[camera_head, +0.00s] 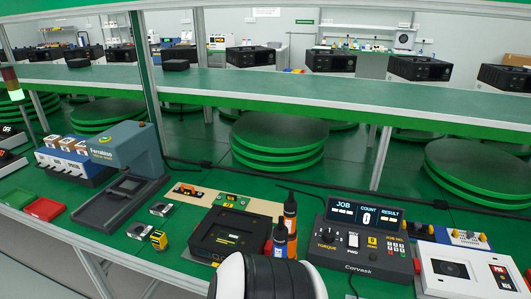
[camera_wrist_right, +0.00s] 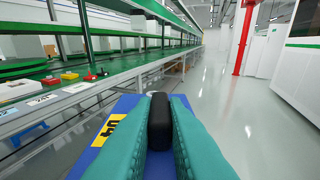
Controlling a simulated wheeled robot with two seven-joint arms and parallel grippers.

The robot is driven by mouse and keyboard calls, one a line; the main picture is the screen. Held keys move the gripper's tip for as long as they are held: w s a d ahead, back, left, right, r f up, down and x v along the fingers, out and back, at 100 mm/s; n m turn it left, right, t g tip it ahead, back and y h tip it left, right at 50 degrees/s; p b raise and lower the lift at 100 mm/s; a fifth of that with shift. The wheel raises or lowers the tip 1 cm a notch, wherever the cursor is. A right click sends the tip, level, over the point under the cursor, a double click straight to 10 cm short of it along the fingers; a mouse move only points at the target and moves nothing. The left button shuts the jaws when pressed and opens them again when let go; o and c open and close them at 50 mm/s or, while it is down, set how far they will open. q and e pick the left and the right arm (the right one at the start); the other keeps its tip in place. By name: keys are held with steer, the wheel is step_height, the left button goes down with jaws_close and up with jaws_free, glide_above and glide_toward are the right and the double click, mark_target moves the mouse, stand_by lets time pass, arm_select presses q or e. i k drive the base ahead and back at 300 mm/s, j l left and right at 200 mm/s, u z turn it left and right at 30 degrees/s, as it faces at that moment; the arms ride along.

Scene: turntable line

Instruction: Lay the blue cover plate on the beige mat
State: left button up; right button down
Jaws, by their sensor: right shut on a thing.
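The blue cover plate (camera_wrist_right: 126,104) shows in the right wrist view, with a yellow label marked with dark characters and an upright black grip. My right gripper (camera_wrist_right: 162,108) has its teal fingers closed on that black grip and holds the plate out over the aisle floor, beside the bench. Much of the plate is hidden behind the fingers. The beige mat (camera_head: 262,207) lies on the green bench in the head view, partly covered by a black device and small parts. Neither the plate nor my right gripper shows in the head view. My left gripper is in neither view.
A black device (camera_head: 226,236), several bottles (camera_head: 290,215) and a Corvask control console (camera_head: 362,240) crowd the mat area. A grey-blue press (camera_head: 130,160) stands left. Green and red trays (camera_head: 44,209) lie at far left. My arm covers the bench's front edge.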

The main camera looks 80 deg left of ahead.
mark_target(271, 211)
steer(key=u, duration=2.1)
